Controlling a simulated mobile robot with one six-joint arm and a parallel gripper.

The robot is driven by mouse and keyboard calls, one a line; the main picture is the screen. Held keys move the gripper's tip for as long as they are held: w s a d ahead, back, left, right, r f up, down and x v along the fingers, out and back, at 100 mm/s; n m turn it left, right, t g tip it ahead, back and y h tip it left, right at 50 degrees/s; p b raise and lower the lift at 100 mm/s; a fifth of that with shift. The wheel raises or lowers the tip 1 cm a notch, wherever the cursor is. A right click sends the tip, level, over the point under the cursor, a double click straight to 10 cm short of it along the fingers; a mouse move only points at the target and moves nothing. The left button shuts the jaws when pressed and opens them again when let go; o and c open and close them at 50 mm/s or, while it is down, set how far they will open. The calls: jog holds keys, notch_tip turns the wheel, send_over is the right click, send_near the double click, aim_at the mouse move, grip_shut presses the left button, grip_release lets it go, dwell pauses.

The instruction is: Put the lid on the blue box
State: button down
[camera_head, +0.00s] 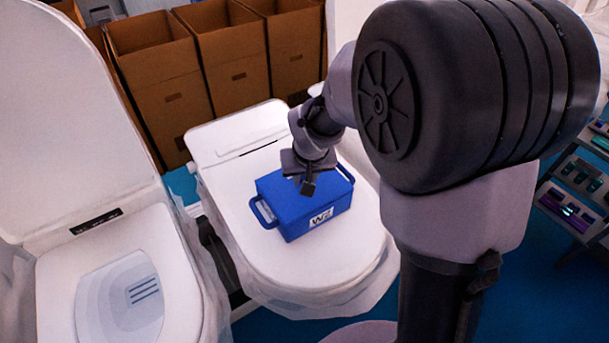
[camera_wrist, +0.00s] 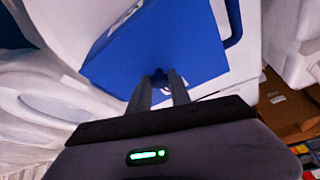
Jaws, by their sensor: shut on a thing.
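The blue box (camera_head: 293,224) has a loop handle at each end and a white label with dark lettering. It stands on the closed white toilet cover in the middle of the head view. Its blue lid (camera_head: 278,192) covers the top; I cannot tell whether it is fully seated. My gripper (camera_head: 308,187) points down over the middle of the lid. The fingers partly hide the knob.
An open toilet (camera_head: 115,290) with a raised seat cover stands at left. Several open cardboard boxes (camera_head: 225,60) line the back. A rack with small items (camera_head: 575,190) stands at right. Blue floor (camera_head: 275,328) shows in front.

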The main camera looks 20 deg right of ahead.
jog(key=shift+f, duration=0.15)
jog(key=c, duration=1.1)
grip_release()
jog(key=shift+r+p, duration=2.4)
jog(key=shift+r, duration=1.2)
jog(key=shift+f, duration=0.1)
